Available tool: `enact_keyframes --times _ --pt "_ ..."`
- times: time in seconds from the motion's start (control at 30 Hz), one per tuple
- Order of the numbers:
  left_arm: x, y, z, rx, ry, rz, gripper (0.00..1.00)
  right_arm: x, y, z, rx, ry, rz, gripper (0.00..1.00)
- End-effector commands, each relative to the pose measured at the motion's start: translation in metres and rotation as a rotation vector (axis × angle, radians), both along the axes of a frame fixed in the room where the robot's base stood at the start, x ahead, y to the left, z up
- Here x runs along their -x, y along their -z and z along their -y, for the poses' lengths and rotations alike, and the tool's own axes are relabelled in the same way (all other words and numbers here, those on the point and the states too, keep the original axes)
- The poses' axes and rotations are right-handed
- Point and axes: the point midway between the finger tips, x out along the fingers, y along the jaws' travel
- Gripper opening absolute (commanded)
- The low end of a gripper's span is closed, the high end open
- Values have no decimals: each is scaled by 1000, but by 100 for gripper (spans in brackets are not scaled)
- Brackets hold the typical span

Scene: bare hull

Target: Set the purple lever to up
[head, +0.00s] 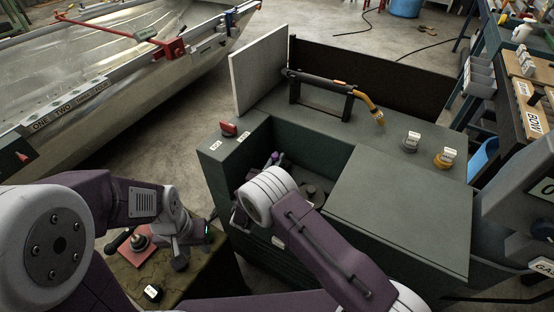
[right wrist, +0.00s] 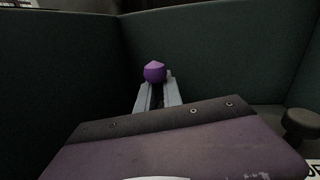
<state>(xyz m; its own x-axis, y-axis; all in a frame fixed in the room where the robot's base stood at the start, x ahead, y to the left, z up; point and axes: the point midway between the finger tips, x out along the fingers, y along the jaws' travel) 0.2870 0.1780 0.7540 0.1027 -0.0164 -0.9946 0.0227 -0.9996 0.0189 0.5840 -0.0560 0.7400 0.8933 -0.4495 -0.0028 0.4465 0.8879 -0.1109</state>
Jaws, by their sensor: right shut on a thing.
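The purple lever's faceted knob (right wrist: 154,72) shows in the right wrist view, at the tips of my right gripper (right wrist: 158,92). The grey fingers are shut on it, with a narrow dark gap between them lower down. In the head view a bit of purple (head: 273,158) shows inside the green cabinet's open recess, just beyond my right wrist. That wrist hides most of the fingers and the lever's base. My left gripper (head: 208,232) hangs at the lower left, beside the cabinet, and its finger opening is too small to tell.
The green cabinet (head: 400,205) has recess walls close around my right gripper. A dark round knob (right wrist: 302,124) stands at right inside. A torch on a stand (head: 325,82) and a red knob (head: 229,129) sit on top. A cluttered small table (head: 185,283) is below my left arm.

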Motion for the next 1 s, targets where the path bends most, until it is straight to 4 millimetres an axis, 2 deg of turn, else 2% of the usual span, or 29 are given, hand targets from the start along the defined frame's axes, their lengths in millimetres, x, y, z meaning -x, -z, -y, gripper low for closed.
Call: enact_keyframes --times 0.77,0.87,1.0 --pt "0 -1 0 0 0 0 36 -1 -4 -2 0 -3 10 0" --pt "0 -12 0 0 0 0 36 -4 -12 1 -18 -2 -14 0" --pt "0 -48 0 0 0 0 36 -16 -30 10 -109 1 -134 0"
